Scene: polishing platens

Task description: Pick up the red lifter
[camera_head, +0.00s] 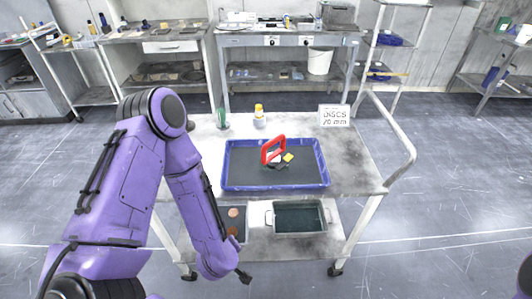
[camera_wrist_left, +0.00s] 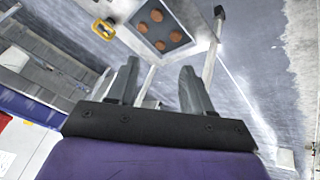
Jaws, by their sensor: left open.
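The red lifter (camera_head: 273,149) has a red frame-like handle and stands upright in the blue-rimmed tray (camera_head: 225,178) on top of the cart. A small yellow piece (camera_head: 288,157) lies just right of it. My left gripper (camera_head: 244,277) is low in front of the cart, well below and apart from the lifter. In the left wrist view my left gripper (camera_wrist_left: 158,85) is open, with nothing between its fingers. The lifter cannot be made out for sure in that view. My right gripper is not in view.
The cart's lower shelf holds a dark tray with brown discs (camera_head: 234,212) and a metal pan (camera_head: 300,216). A green bottle (camera_head: 222,119), a yellow-capped bottle (camera_head: 259,116) and a "DISCS 20 mm" sign (camera_head: 334,115) stand behind the blue tray. A rail (camera_head: 398,133) rises at right.

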